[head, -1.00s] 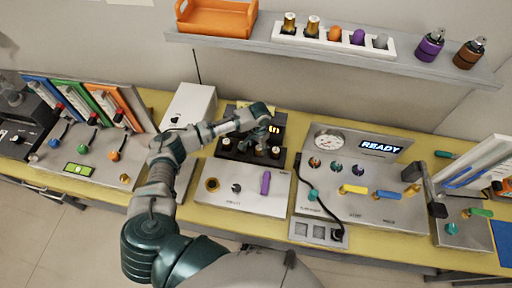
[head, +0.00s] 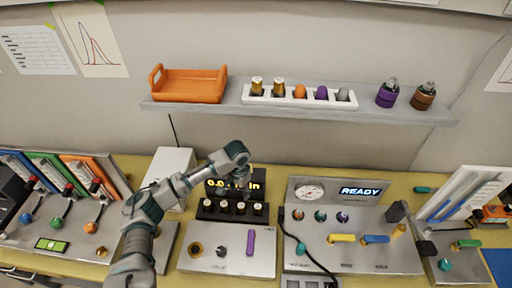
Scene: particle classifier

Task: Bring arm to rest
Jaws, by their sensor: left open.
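My left arm comes in from the bottom left and reaches over the yellow bench. My left gripper (head: 224,184) is open and points down in front of a small black unit with a yellow lit display, hiding part of its digits. Below the gripper is a dark rack (head: 232,208) with several small capped vials. I see nothing held between the fingers; the fingertips are small and partly blurred against the dark unit. My right arm and gripper do not show.
A shelf (head: 400,113) above holds an orange tray (head: 188,84), a white holder (head: 300,98) and two bottles. A panel (head: 352,258) reading READY stands right, a panel with a purple lever (head: 251,242) in front, colored binders (head: 80,172) left. A white box (head: 172,165) is beside the arm.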

